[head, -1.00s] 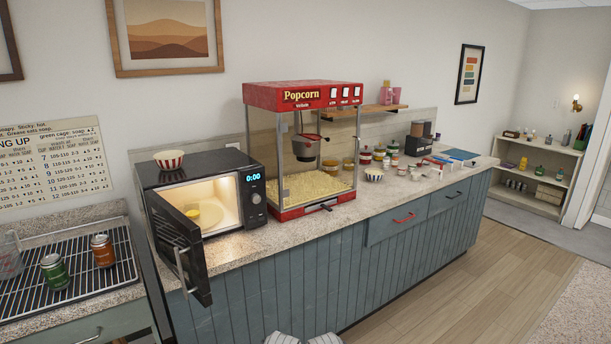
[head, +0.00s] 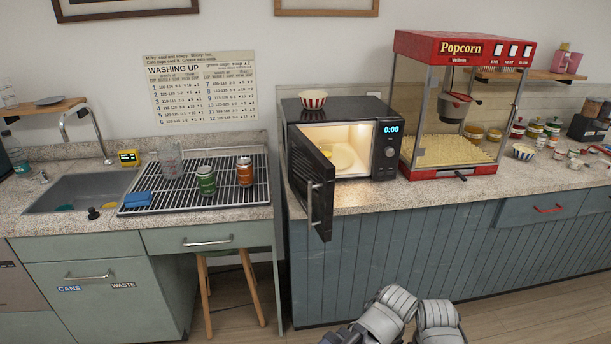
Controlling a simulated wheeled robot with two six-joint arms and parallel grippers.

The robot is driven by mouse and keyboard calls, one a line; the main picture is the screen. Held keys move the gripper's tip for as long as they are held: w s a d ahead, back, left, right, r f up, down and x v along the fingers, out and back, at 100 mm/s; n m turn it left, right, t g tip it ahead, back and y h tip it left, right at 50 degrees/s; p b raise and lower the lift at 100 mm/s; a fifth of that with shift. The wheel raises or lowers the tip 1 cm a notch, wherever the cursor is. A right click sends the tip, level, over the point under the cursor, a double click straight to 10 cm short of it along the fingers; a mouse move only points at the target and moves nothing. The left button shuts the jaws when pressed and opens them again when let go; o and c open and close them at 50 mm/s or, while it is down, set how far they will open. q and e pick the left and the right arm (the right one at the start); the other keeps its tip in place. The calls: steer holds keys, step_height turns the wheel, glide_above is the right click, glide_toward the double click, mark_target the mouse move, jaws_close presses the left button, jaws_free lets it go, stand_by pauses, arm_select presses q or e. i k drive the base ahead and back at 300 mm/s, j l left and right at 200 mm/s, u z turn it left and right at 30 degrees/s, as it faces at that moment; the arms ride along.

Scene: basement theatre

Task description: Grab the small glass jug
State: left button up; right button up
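A small clear glass jug (head: 171,163) stands upright on the black wire drying rack (head: 228,197), near its back left corner. It has faint reddish marks on its side. A blue sponge (head: 143,199) lies to the front left of the jug.
A sink (head: 80,190) with a tap (head: 88,135) is left of the rack. The microwave (head: 345,150) has its door (head: 312,188) swung open toward the front, right of the rack. A popcorn machine (head: 455,110) stands beyond it. A wooden stool (head: 232,290) is under the rack counter.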

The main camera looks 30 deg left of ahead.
mark_target(326, 146)
steer(key=i+l+u, duration=0.1)
steer(key=i+l, duration=0.15)
steer(key=i+l+u, duration=0.1)
steer(key=i+l, duration=0.15)
steer(key=i+l+u, duration=0.1)
steer(key=l, duration=0.35)
steer(key=i+l+u, duration=0.1)
steer(key=i+l, duration=0.2)
steer(key=i+l+u, duration=0.1)
steer(key=l, duration=0.35)
steer(key=i+l+u, duration=0.1)
steer(key=i+l, duration=0.2)
